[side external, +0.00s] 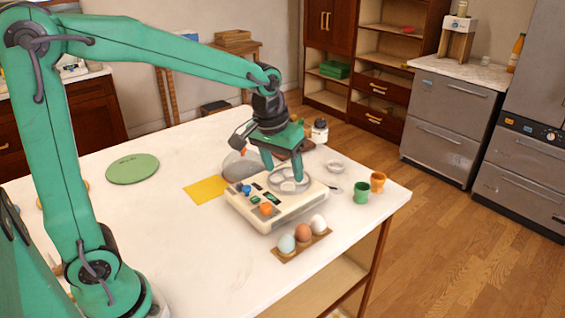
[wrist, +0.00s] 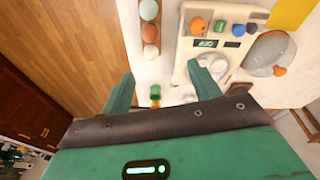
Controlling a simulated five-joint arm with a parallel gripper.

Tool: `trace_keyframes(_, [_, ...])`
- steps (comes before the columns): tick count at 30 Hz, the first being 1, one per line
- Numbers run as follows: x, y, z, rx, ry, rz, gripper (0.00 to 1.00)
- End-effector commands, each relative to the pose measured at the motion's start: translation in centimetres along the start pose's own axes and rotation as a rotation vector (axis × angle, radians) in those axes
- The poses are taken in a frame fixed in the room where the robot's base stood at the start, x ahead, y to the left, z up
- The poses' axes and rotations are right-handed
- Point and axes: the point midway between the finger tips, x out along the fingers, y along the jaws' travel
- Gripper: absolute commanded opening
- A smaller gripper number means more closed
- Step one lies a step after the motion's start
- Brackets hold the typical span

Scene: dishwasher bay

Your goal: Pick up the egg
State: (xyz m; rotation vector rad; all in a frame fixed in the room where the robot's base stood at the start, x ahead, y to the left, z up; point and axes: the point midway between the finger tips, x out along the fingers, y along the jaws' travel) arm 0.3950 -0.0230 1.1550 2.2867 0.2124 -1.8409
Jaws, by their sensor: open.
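Three eggs stand in a row in a small wooden holder (side external: 282,254) near the table's front edge: a pale blue egg (side external: 286,244), a brown egg (side external: 303,232) and a white egg (side external: 318,223). The wrist view shows the blue egg (wrist: 149,10), brown egg (wrist: 150,32) and white egg (wrist: 151,51) at the top, beyond my fingertips. My gripper (side external: 282,176) is open and empty, pointing down over the round top of a cream appliance (side external: 252,213), behind the eggs. In the wrist view, my gripper (wrist: 163,83) has its fingers wide apart.
The cream appliance, with coloured knobs, stands beside the eggs. A green cup (side external: 361,193) and an orange cup (side external: 377,182) stand to the right. A yellow sheet (side external: 206,190) and a green plate (side external: 132,168) lie left.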

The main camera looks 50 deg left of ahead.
Motion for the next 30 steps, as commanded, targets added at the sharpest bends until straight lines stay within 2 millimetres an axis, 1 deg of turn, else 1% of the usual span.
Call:
trace_keyframes(1, [1.0, 0.4, -0.7, -0.009, -0.017, -0.005, 0.62])
trace_keyframes(5, [3.2, 1.2, -2.1, -0.040, -0.051, -0.015, 0.62])
trace_keyframes(9, [5.8, 2.0, -3.5, -0.074, -0.085, -0.027, 0.62])
trace_keyframes(15, [9.9, 3.0, -5.1, -0.119, -0.132, -0.048, 0.62])
trace_keyframes(18, [11.6, 3.4, -5.6, -0.137, -0.150, -0.056, 0.62])
trace_keyframes(21, [12.8, 3.7, -5.9, -0.151, -0.162, -0.062, 0.62])
trace_keyframes(24, [13.5, 3.8, -6.0, -0.158, -0.169, -0.066, 0.62])
trace_keyframes(30, [13.7, 3.9, -6.1, -0.162, -0.171, -0.067, 0.62])
